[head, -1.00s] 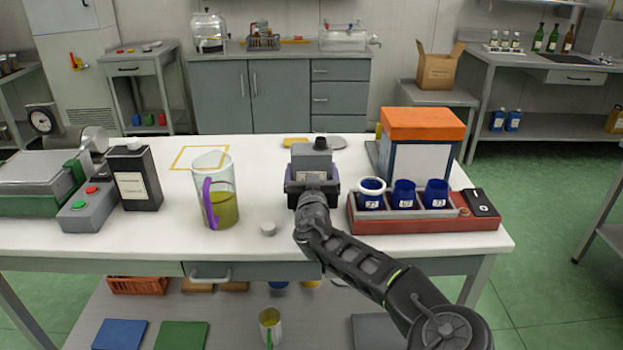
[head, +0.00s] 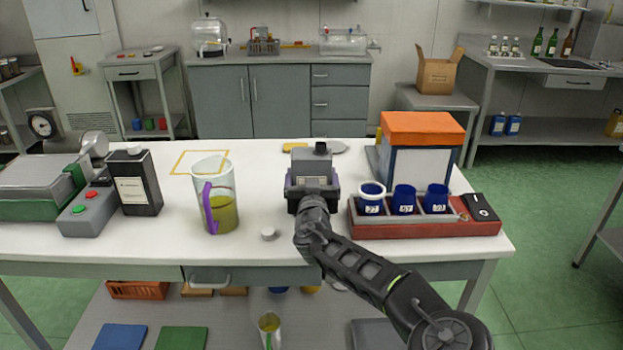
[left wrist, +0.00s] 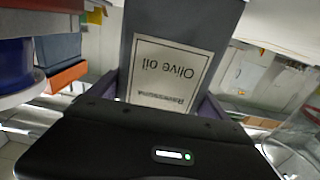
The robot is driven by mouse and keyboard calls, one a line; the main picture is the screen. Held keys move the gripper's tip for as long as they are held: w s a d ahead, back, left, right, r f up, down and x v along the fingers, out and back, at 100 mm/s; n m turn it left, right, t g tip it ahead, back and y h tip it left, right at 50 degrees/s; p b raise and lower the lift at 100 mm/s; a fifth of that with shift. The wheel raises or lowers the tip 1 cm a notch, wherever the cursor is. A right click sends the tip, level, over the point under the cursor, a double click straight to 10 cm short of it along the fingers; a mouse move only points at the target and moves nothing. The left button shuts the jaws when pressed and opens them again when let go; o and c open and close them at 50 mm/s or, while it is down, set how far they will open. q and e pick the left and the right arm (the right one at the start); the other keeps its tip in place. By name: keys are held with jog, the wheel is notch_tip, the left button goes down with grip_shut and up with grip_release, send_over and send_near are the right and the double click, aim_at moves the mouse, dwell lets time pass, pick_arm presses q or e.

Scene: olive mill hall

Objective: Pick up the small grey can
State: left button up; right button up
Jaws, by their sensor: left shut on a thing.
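The small grey can (head: 311,162) is at the middle of the white worktable (head: 290,235), between the jug and the red rack. Its dark cap is on top. My left gripper (head: 312,186) is shut around the can from the near side and covers its lower part. In the left wrist view the can (left wrist: 205,38) fills the space between the fingers, and its white label reads "Olive oil" upside down. I cannot tell whether its base touches the table. My right gripper is not in view.
A jug (head: 226,195) with yellow-green liquid and a larger dark can (head: 135,182) stand to the left. A red rack (head: 425,230) with blue cups and an orange-topped box (head: 422,127) stand to the right.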

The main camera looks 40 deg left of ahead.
aim_at(312, 152)
pick_arm(q)
jog(key=shift+r, duration=0.25)
jog(key=shift+r+p, duration=0.4)
jog(key=shift+r, duration=4.35)
jog(key=shift+r, duration=0.1)
